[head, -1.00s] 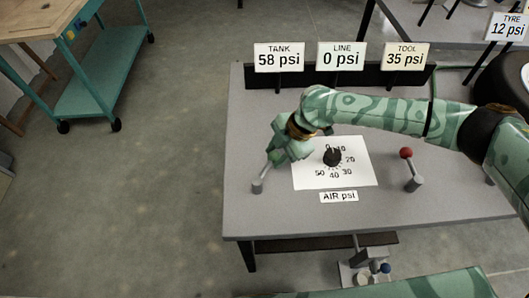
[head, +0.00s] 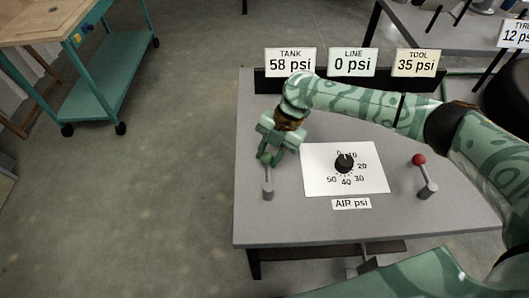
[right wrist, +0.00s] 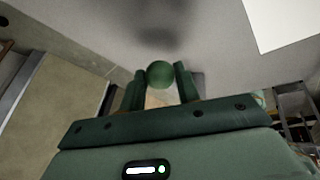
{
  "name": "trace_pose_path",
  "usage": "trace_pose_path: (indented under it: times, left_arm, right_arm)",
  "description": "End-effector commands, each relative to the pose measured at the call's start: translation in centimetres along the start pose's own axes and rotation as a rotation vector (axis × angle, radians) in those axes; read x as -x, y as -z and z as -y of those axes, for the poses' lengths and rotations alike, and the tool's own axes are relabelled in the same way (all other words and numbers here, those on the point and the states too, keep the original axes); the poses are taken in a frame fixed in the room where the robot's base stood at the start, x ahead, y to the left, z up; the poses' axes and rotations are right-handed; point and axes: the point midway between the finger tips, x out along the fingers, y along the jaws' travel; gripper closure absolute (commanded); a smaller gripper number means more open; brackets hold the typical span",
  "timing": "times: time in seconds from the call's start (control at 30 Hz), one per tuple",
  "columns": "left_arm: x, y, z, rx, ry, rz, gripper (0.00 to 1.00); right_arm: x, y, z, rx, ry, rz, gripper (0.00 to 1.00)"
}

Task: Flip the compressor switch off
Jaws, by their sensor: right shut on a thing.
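The switch lever (head: 267,183) stands at the left end of the grey table, with a small grey base and a thin stem. It looks close to upright in the head view. Its green ball knob shows in the right wrist view (right wrist: 160,74), between the two fingers. My right gripper (head: 268,157) reaches in from the right across the table and is shut on this knob; it also shows in the right wrist view (right wrist: 158,84). The gripper partly hides the knob in the head view. My left gripper is not in view.
A black dial (head: 344,163) on a white card (head: 376,183) sits mid-table. A red-knobbed lever (head: 426,182) stands to the right. TANK 58 psi (head: 290,62), LINE 0 psi (head: 352,62) and TOOL 35 psi (head: 415,63) signs line the back. A teal cart (head: 110,70) stands left.

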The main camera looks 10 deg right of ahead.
Motion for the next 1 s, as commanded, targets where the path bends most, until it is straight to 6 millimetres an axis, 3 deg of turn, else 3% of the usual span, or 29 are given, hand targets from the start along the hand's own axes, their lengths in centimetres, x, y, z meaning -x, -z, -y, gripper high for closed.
trace_pose_path:
  times: [0.37,0.4,0.47,0.8,1.0]
  left_arm:
    - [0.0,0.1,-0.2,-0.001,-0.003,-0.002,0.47]
    - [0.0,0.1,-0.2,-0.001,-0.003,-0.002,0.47]
    - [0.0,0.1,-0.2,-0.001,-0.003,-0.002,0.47]
    - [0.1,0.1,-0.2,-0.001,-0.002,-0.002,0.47]
    - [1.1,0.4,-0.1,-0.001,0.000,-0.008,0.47]
  right_arm:
    - [-0.1,0.1,0.0,0.007,0.001,-0.004,1.00]
    - [-0.1,0.2,0.0,0.007,0.001,-0.004,0.62]
    - [-0.1,0.1,0.0,0.007,0.001,-0.004,0.47]
    - [0.4,0.1,0.0,0.005,0.000,-0.001,0.47]
    - [4.0,0.1,-0.1,0.004,-0.003,0.003,0.47]
